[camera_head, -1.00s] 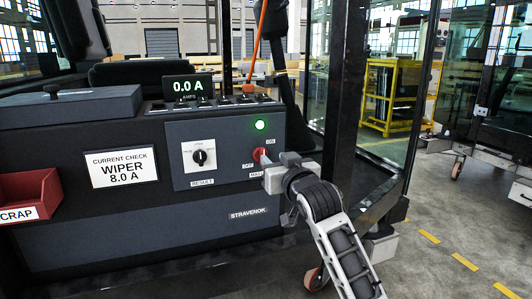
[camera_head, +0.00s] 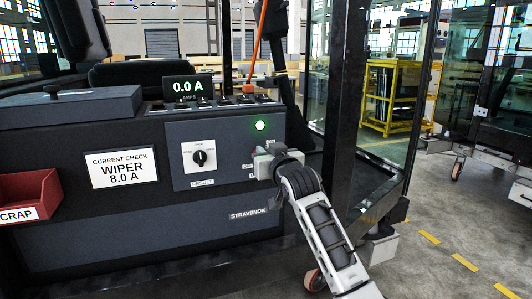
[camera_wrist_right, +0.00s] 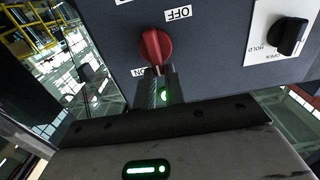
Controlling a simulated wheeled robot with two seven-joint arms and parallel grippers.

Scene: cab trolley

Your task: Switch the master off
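The red master knob (camera_wrist_right: 155,47) is on the dark panel, with an OFF label (camera_wrist_right: 178,12) and a partly covered ON label (camera_wrist_right: 138,71). In the wrist view its grip runs nearly upright, its lower end towards ON. My right gripper (camera_wrist_right: 165,78) has its narrow fingers at that end; whether they touch or grip it is unclear. The display (camera_head: 187,88) reads 0.0 A. My left gripper is not in view.
A result selector (camera_head: 200,157) is left of the gripper. A card (camera_head: 122,168) reads "CURRENT CHECK WIPER 8.0 A". A red scrap bin (camera_head: 30,190) is at far left. A dark cab post (camera_head: 344,90) rises right of the panel.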

